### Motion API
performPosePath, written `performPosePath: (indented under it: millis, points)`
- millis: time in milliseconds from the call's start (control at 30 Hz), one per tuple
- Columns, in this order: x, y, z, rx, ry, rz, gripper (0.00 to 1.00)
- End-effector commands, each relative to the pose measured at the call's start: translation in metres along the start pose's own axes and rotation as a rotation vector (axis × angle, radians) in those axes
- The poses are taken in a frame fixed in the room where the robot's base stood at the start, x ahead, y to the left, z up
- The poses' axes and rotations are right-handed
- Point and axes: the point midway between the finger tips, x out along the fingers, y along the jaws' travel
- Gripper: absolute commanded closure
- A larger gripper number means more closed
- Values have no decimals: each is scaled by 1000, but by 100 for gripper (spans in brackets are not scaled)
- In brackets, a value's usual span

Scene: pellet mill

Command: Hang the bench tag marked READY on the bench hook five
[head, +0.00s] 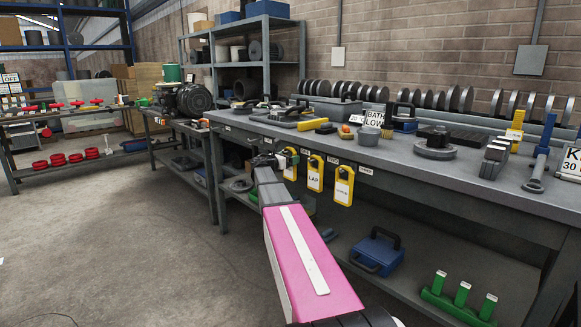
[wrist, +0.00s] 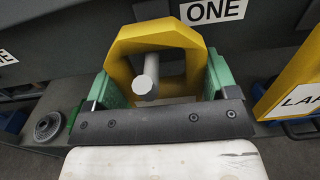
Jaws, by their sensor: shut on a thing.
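My gripper (wrist: 160,78) is shut on a yellow tag (wrist: 158,40), with its green fingers on either side of the frame. A grey hook peg (wrist: 147,77) shows through the tag's opening, below the bench label ONE (wrist: 213,11). The face of this tag is hidden, so I cannot read its word. In the head view, my gripper (head: 281,160) is at the bench's front edge beside this tag (head: 291,164). A yellow LAP tag (head: 315,174) hangs to its right, and another yellow tag (head: 343,186) with unclear lettering hangs beyond. I cannot make out hook five.
The grey bench (head: 400,165) carries tools, a BATH LOW sign (head: 374,119) and another yellow tag (head: 516,128) standing at the right. A blue case (head: 376,251) and a green rack (head: 459,298) sit on the lower shelf. The floor to the left is open.

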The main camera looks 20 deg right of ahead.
Motion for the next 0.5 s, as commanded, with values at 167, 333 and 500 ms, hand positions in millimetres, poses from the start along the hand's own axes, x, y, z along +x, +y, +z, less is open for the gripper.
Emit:
performPosePath:
  millis: [167, 333, 500]
  points:
    - [0, 0, 8, 0, -1, 0, 53]
    - [1, 0, 18, 0, -3, -1, 53]
    - [2, 0, 28, 1, -4, -2, 53]
